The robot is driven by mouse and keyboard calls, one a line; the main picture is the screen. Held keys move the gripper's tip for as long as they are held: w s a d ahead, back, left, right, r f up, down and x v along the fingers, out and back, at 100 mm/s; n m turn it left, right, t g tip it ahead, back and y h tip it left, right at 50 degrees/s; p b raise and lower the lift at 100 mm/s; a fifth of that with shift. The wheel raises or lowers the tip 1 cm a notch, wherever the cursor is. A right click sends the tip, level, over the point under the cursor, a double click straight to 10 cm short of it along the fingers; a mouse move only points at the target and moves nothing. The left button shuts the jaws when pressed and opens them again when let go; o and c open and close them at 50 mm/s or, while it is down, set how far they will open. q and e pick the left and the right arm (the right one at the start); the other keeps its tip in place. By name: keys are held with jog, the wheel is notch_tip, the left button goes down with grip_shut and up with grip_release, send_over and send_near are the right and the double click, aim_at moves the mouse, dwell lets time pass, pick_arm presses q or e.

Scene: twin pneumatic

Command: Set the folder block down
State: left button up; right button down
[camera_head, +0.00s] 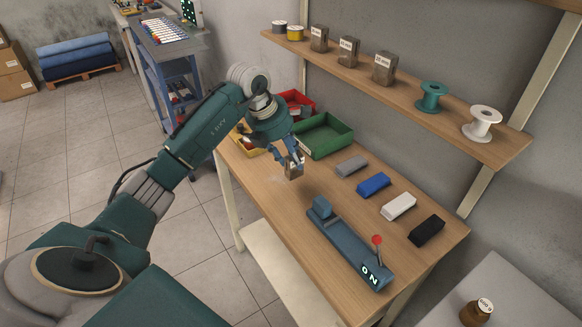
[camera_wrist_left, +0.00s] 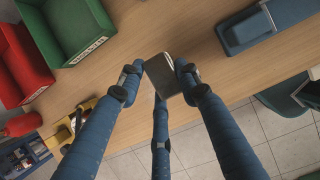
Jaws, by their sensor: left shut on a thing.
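The folder block (camera_head: 294,173) is a small dark brown-grey block with a light label on it. My left gripper (camera_head: 291,160) is shut on it over the left part of the wooden workbench (camera_head: 262,195). In the left wrist view, the block (camera_wrist_left: 161,76) sits between the fingertips of my left gripper (camera_wrist_left: 155,82), near the bench edge. I cannot tell whether its underside touches the bench top. My right gripper is not in view.
A green bin (camera_head: 326,136) and a red bin (camera_head: 297,101) stand behind the gripper. A blue device reading "ON" (camera_head: 345,243) lies to the right. Grey, blue, white and black bars line the bench's back. A shelf (camera_head: 400,86) above holds labelled blocks and spools.

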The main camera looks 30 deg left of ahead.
aim_at(291, 171)
pick_arm(q)
notch_tip(291, 171, down, 2)
jog(key=shift+f, duration=0.1)
notch_tip(291, 171, down, 3)
jog(key=shift+p, duration=0.55)
jog(key=shift+f, duration=0.2)
jog(key=o, duration=1.3)
jog(key=shift+o, duration=0.2)
